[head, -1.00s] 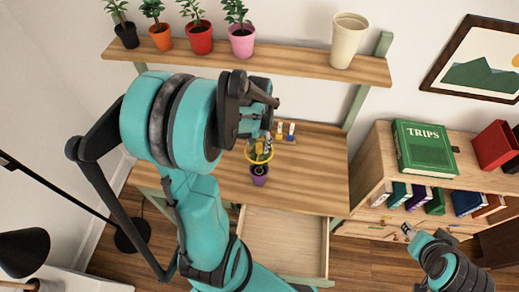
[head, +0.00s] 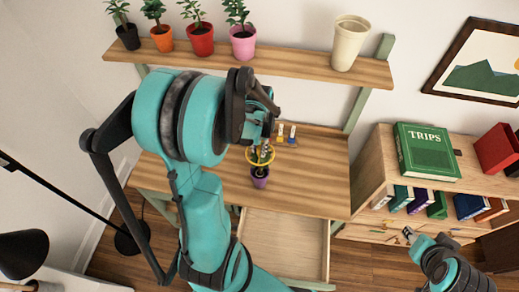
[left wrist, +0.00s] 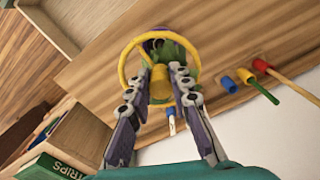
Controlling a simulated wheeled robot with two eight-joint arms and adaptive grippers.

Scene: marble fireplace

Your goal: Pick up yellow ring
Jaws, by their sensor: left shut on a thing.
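The yellow ring (head: 258,166) is around the leafy top of a small plant in a purple pot (head: 260,182) on the wooden desk. In the left wrist view the ring (left wrist: 124,62) shows as a hoop, with green leaves and a yellow piece inside its outline. My left gripper (head: 265,149) reaches down from above at the ring. Its two fingers (left wrist: 165,72) close in on the yellow piece at the ring's near side. My right gripper (head: 408,234) is at the lower right, away from the ring, too small to read.
Pegs or tools with yellow (head: 280,130) and blue (head: 292,130) ends stand behind the plant. An open drawer (head: 285,240) sticks out in front of the desk (head: 315,180). A shelf (head: 300,65) with potted plants runs above. A bookcase (head: 372,165) stands at right.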

